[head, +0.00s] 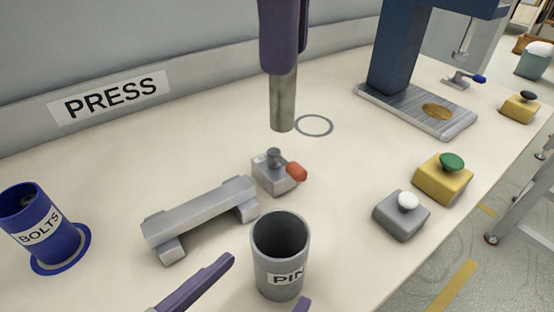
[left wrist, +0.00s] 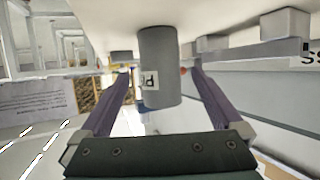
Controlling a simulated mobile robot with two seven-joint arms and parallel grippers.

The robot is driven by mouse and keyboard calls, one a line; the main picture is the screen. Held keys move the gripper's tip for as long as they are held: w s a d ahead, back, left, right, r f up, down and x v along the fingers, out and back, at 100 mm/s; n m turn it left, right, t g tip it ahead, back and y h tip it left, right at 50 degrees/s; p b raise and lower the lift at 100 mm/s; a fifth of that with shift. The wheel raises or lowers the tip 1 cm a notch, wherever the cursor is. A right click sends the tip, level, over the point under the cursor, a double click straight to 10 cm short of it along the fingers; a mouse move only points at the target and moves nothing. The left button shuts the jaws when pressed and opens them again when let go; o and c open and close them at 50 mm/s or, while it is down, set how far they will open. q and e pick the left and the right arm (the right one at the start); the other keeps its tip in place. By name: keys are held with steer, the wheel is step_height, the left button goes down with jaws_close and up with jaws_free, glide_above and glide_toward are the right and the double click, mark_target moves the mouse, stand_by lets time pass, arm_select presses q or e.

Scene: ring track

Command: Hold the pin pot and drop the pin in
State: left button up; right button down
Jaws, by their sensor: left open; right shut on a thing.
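The grey pin pot (head: 265,262), labelled "PIN", stands upright and open-topped on the bench near the front; its inside looks empty. My left gripper (head: 267,280) is open, with a purple finger low on either side of the pot. In the left wrist view the pot (left wrist: 158,52) sits between the spread fingers (left wrist: 161,75), with gaps on both sides. My right gripper (head: 283,62) is shut on a grey metal pin (head: 283,105), which hangs upright behind the pot in the picture, apart from it.
A grey bridge-shaped block (head: 200,215) and a red-handled clamp (head: 274,172) lie behind the pot. A blue bolts pot (head: 45,235) stands left. White-knobbed (head: 400,217) and green-knobbed (head: 443,182) button boxes stand right, the blue press (head: 393,55) behind them. A ring mark (head: 314,125) is clear.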

mark_target(268, 275)
arm_select(q)
steer(key=x, duration=0.6)
steer(key=shift+d, duration=0.1)
steer(key=c, duration=1.4)
steer(key=shift+o, duration=0.2)
